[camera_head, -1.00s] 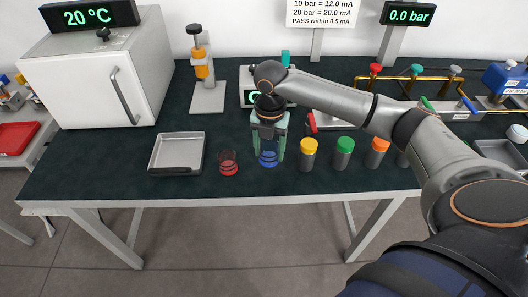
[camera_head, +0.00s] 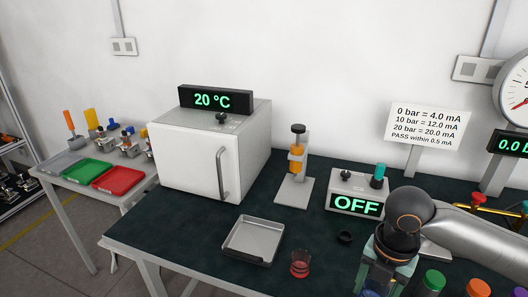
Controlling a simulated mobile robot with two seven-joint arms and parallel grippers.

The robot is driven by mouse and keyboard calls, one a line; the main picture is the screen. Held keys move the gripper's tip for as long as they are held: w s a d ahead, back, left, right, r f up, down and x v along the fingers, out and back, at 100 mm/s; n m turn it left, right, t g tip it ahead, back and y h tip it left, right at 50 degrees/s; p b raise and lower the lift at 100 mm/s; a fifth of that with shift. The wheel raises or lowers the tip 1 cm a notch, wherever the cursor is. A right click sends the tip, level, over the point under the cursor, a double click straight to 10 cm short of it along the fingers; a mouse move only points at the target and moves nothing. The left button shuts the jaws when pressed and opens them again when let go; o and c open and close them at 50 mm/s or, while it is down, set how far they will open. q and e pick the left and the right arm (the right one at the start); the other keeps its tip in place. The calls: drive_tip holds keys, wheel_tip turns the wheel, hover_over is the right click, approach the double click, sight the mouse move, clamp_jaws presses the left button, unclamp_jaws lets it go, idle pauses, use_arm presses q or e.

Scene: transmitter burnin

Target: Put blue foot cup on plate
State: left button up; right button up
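A cup with a blue part (camera_head: 374,293) shows at the bottom edge, mostly cut off by the frame and hidden by my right gripper. My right gripper (camera_head: 382,281) points down over it, with its pale green fingers on either side. Whether they touch the cup is not clear. A clear cup with a red foot (camera_head: 300,264) stands to the left on the dark bench. A stand with an orange and black column has a flat grey base plate (camera_head: 292,192) behind. My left gripper is not in view.
A shallow metal tray (camera_head: 230,248) lies left of the red cup. A white oven (camera_head: 190,162) reading 20 °C, a box reading OFF (camera_head: 344,203) and a black ring (camera_head: 345,237) stand around it. Colored-lid jars (camera_head: 434,281) are at lower right.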

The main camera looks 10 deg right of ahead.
drive_tip(key=m, duration=0.2)
drive_tip(key=a+m, duration=0.1)
drive_tip(key=m, duration=0.1)
drive_tip(key=w+a+m, duration=0.1)
drive_tip(key=shift+a+r+m, duration=0.15)
drive_tip(key=shift+r+m, duration=0.25)
drive_tip(key=w+a+r+m+p, duration=0.1)
drive_tip(key=a+m, duration=0.5)
drive_tip(key=m, duration=1.3)
drive_tip(key=shift+w+r+m+p, duration=0.3)
drive_tip(key=shift+w+r+m, duration=0.1)
drive_tip(key=shift+w+r, duration=0.35)
drive_tip(key=shift+r, duration=0.1)
